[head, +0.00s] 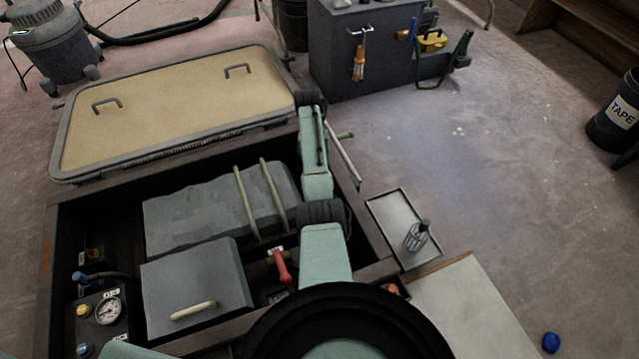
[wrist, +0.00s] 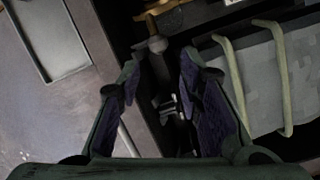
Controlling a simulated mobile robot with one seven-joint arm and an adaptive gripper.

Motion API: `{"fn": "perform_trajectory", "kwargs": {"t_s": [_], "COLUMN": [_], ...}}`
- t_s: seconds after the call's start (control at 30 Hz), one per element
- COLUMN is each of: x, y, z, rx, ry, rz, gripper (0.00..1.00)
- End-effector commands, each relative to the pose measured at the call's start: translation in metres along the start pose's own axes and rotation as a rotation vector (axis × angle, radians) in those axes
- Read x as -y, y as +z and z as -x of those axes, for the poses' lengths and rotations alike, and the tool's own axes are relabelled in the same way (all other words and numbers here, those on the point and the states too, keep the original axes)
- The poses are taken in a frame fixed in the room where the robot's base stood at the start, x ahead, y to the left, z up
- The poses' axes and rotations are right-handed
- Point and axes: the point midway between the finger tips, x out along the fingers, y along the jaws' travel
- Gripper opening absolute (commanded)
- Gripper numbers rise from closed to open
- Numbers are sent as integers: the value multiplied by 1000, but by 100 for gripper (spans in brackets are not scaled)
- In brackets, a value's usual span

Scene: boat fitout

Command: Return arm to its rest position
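My green arm (head: 317,165) reaches forward over the right side of the open compartment. In the wrist view my gripper (wrist: 159,58) has its two dark fingers spread apart. No object is visibly clamped between the pads. A rod with a rounded grey knob (wrist: 157,45) shows between and past the fingertips; I cannot tell whether anything touches it. In the head view the fingers are not clearly visible, with the arm in front of that area.
The dark-walled compartment holds a strapped grey box (head: 190,215), a lidded grey box (head: 195,280), a red-handled valve (head: 281,266) and a gauge (head: 108,311). A tan hatch panel (head: 170,110) lies behind. A tray (head: 385,212) with a wire holder (head: 416,238) sits right. Floor beyond is mostly clear.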

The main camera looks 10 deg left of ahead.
Motion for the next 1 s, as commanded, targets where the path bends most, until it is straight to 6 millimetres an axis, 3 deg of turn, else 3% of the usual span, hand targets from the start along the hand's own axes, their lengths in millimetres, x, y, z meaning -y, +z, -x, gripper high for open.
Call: {"fn": "perform_trajectory", "kwargs": {"t_s": [0.67, 0.77, 0.87, 1.0], "x": [2, 13, 37, 86], "y": [-2, -16, -40, -71], "z": [9, 26, 62, 138], "rx": [-16, -101, -269, -567], "ry": [-1, -3, -12, -44], "rz": [4, 25, 69, 149], "gripper": [33, 33, 33, 33]}}
